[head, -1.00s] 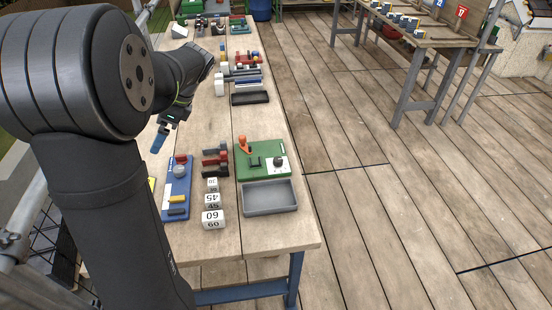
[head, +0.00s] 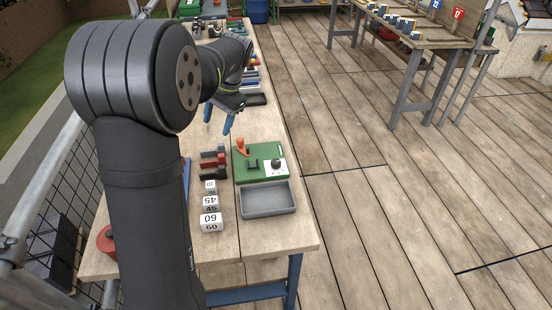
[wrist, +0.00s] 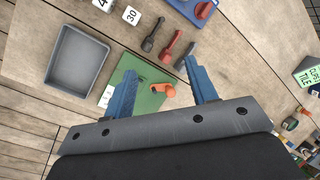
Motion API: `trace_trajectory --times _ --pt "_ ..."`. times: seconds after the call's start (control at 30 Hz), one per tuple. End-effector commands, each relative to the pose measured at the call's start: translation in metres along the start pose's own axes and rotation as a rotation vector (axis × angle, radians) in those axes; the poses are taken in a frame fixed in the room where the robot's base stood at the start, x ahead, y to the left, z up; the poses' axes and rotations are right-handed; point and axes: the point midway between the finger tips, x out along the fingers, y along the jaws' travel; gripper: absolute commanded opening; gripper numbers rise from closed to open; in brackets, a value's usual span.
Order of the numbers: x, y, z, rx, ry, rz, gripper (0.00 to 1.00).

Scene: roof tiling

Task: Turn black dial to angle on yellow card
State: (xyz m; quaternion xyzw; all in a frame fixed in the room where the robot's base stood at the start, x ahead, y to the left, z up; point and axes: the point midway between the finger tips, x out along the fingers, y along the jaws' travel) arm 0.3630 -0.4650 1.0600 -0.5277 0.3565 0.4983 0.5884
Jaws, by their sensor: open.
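The black dial (head: 276,162) sits on a white plate at the right of a green board (head: 247,174). An orange lever (head: 241,146) stands at that board's far left corner. In the wrist view the green board (wrist: 150,99) and orange lever (wrist: 163,89) lie between and below my fingers; the white plate (wrist: 106,96) shows at its edge, and the dial is not clear there, perhaps behind a finger. My gripper (head: 218,118) has blue fingers, open and empty, above the table beyond the board; it also shows in the wrist view (wrist: 160,72). I cannot make out a yellow card.
A grey tray (head: 268,200) lies in front of the green board. Number blocks, including a 60 block (head: 211,222), stand left of it. Red and black clamp-like pieces (head: 213,161) lie left of the board. A blue board (wrist: 192,8) is mostly hidden behind my arm in the head view.

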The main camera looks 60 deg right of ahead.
Motion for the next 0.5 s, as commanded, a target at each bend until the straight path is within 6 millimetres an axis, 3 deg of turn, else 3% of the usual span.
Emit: trace_trajectory --times 0.1,0.3,0.5 --pt "-0.011 0.029 -0.033 -0.212 0.04 0.061 0.52" --pt "-0.03 0.078 -0.08 -0.564 0.066 0.185 0.52" --pt "-0.045 0.111 -0.107 -0.788 0.054 0.274 0.52"
